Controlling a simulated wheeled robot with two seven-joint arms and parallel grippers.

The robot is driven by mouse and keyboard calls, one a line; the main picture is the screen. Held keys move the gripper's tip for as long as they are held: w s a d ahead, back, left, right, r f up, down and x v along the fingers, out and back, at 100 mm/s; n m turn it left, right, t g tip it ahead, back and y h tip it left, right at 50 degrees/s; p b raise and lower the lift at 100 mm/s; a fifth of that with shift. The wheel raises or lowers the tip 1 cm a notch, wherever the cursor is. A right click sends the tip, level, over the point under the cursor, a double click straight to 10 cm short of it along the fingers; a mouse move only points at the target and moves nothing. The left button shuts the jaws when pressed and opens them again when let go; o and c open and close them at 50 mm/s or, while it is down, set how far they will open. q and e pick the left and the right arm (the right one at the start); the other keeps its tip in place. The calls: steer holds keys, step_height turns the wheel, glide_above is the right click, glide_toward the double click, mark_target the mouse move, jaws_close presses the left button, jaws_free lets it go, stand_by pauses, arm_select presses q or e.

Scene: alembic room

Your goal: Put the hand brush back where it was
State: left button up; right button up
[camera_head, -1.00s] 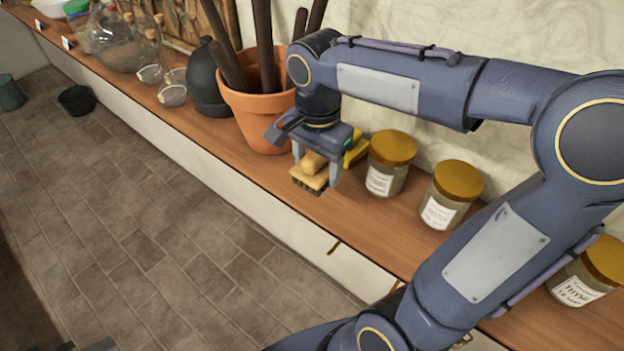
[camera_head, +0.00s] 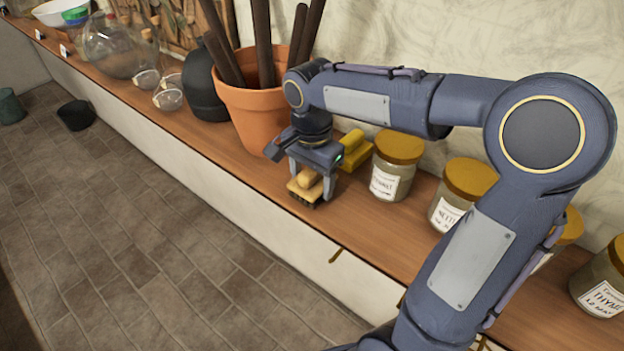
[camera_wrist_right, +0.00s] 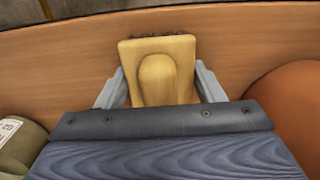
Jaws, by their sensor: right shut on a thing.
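The hand brush (camera_head: 305,187) is a pale wooden block with a rounded grip on top and dark bristles below. My right gripper (camera_head: 313,186) is shut on it, at the front part of the wooden shelf (camera_head: 235,172). In the right wrist view the brush (camera_wrist_right: 157,60) sits between the two fingers of the right gripper (camera_wrist_right: 160,88), bristles at its far edge. The brush is at or just above the shelf; I cannot tell whether it touches. My left gripper is not in view.
A terracotta pot (camera_head: 257,112) with dark sticks stands left of the gripper. A yellow object (camera_head: 355,150) lies behind it. Labelled jars, including one with a yellow lid (camera_head: 398,165), stand to the right. A dark round vessel (camera_head: 206,85) and glass flasks stand farther left.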

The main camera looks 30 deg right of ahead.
steer(key=shift+f, duration=0.2)
steer(key=o, duration=0.9)
steer(key=shift+o, duration=0.2)
step_height(320, 180, up, 12)
steer(key=p, duration=1)
steer(key=shift+s+r, duration=0.1)
steer(key=shift+r, duration=0.15)
steer(key=s+a+f+n+t+y, duration=0.1)
steer(key=s+a+n+t+y, duration=0.1)
steer(key=s+n, duration=0.4)
steer(key=s+a+f+n+t+y, duration=0.1)
steer(key=s+a+f+n+t, duration=0.1)
steer(key=s+n, duration=0.4)
steer(key=s+t, duration=0.1)
steer(key=s, duration=0.3)
steer(key=shift+s+f+t+y, duration=0.15)
steer(key=shift+s+t+y, duration=0.15)
steer(key=shift+s+y, duration=0.1)
